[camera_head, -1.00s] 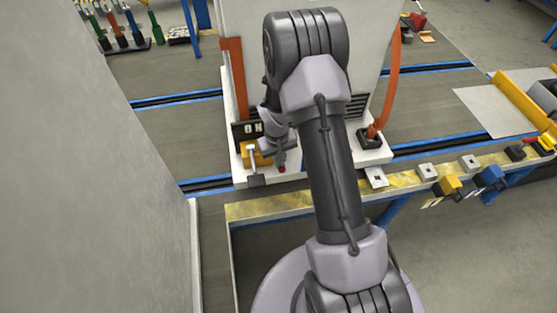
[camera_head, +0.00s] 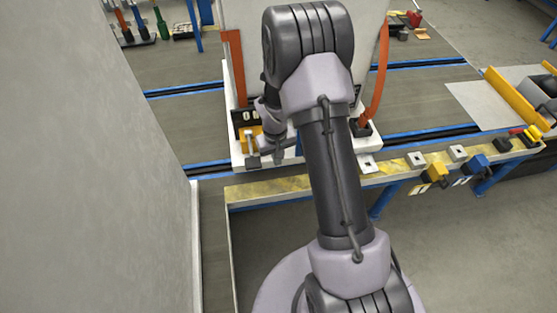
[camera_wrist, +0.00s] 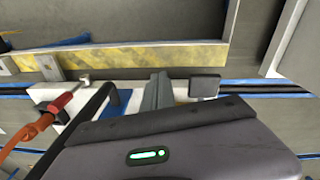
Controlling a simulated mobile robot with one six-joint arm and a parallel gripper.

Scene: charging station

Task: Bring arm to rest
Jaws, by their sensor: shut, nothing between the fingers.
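My arm reaches forward over the rail to the white charging station (camera_head: 237,152). My gripper (camera_head: 285,145) is close to the station's front base, partly hidden by my wrist and forearm. In the wrist view its narrow grey fingers (camera_wrist: 157,90) are together with nothing between them. A yellow switch block with a grey lever (camera_head: 251,146) sits on the base just left of my gripper. In the wrist view a dark square end (camera_wrist: 204,87), probably the lever's, shows beside the fingers, apart from them. A sign (camera_head: 246,117) above the switch is partly covered by my arm.
A yellow-marked rail (camera_head: 270,189) runs between me and the station. An orange cable (camera_head: 381,75) enters a black socket (camera_head: 361,129) at right. Yellow and blue connectors (camera_head: 475,165) sit on the right bench. A grey wall (camera_head: 90,170) stands close on the left.

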